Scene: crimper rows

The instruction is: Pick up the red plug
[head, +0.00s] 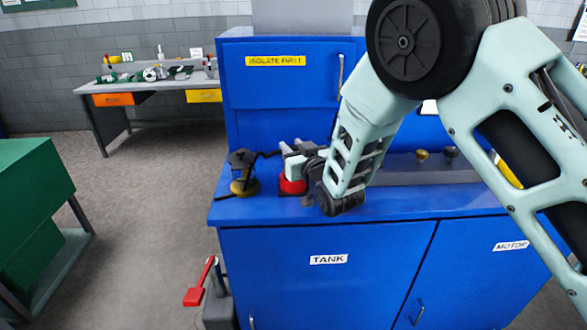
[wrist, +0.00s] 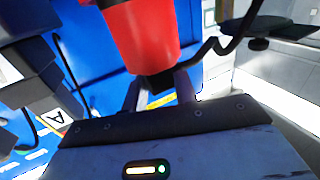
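The red plug (head: 292,185) stands on the blue bench top near its left front, partly hidden by my gripper (head: 290,152) in the head view. In the wrist view the red plug (wrist: 142,35) fills the upper middle, its red body widening away from a dark, narrower end. My gripper's two grey fingers (wrist: 159,90) lie on either side of that dark end. Whether they touch it or leave a small gap cannot be told. The fingertips are hidden behind the plug.
A dark device with a yellowish base (head: 244,186) stands just left of the plug, with a black cable running towards it. The blue cabinet (head: 300,80) rises behind. A grey rail (head: 420,178) lies to the right.

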